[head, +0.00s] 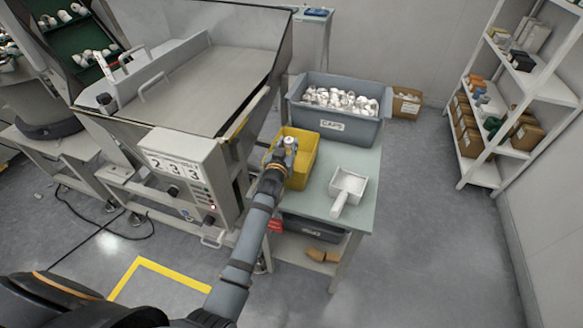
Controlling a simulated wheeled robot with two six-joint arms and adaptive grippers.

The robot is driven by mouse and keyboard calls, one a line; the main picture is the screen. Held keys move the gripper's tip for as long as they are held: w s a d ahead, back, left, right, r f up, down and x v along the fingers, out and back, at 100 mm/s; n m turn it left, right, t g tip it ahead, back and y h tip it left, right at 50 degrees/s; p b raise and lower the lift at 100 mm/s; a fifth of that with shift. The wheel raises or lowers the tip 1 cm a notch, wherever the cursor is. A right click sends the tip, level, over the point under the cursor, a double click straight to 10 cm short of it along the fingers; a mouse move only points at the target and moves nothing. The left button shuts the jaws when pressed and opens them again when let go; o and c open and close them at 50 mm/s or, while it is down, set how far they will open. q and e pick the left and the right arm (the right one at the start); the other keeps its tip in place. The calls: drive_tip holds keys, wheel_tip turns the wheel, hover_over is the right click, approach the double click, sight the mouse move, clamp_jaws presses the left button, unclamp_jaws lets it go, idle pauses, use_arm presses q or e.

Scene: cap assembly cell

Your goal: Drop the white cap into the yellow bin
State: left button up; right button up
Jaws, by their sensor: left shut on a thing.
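The yellow bin (304,152) stands on the pale green table, in front of the grey tub. My left gripper (288,147) is over the bin's left part, seen from behind and above. It is shut on a small white cap (290,141), whose top shows at the fingertips. The arm hides part of the bin's near left side, and I cannot tell the cap's exact height over the bin. The bin's visible inside looks empty. My right gripper is not in view.
A grey tub (333,126) full of white caps stands behind the bin. A white scoop (347,187) lies right of it on the green table (365,215). A machine with a display panel (185,165) stands close on the left. Shelves (520,85) stand far right, with open floor between.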

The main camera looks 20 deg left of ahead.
use_arm(q)
drive_tip(key=o, duration=0.7)
wheel_tip(320, 180, up, 10)
drive_tip(key=shift+r, duration=0.1)
idle(0.8)
